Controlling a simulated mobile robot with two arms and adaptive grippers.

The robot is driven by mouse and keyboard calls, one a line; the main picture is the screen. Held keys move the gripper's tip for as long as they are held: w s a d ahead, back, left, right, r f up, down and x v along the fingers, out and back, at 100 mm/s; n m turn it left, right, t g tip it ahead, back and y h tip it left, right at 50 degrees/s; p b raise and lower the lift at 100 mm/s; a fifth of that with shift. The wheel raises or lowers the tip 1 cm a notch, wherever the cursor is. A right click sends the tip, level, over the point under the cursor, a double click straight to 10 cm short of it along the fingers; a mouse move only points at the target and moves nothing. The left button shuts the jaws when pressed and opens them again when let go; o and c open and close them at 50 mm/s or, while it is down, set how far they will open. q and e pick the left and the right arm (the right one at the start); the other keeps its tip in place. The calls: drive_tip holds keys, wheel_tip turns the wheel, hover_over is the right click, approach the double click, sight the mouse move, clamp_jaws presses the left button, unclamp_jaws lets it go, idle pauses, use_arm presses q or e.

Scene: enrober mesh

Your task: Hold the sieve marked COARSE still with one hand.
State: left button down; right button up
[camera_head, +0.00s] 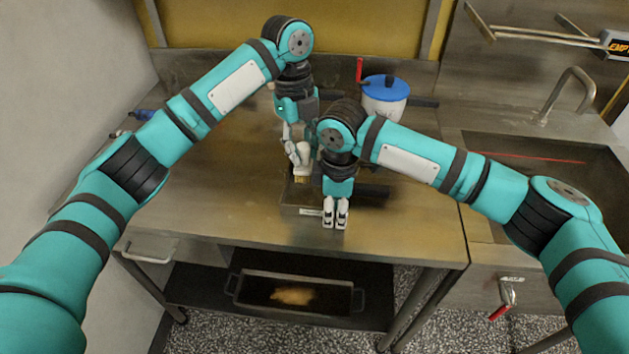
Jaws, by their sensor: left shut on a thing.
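A low dark rectangular frame (290,211) lies on the steel table. A small pale label (311,212) is on its front edge, too small to read, so I cannot tell whether it is the COARSE sieve. My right arm hides much of it. My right gripper (335,214) points down at its front edge, fingers close together; I cannot tell whether they grip it. My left gripper (293,150) is behind and to the left, shut on a cream-coloured thing with a tan lower end (301,178), which looks like a brush, over the frame.
A white pot with a blue lid (385,82) and red crank stands at the back. A sink (545,170) with a tap (572,95) is at the right. A dark tray (248,294) sits on the lower shelf. The table's left front is clear.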

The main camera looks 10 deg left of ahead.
wheel_tip(320, 180, up, 12)
idle(0.6)
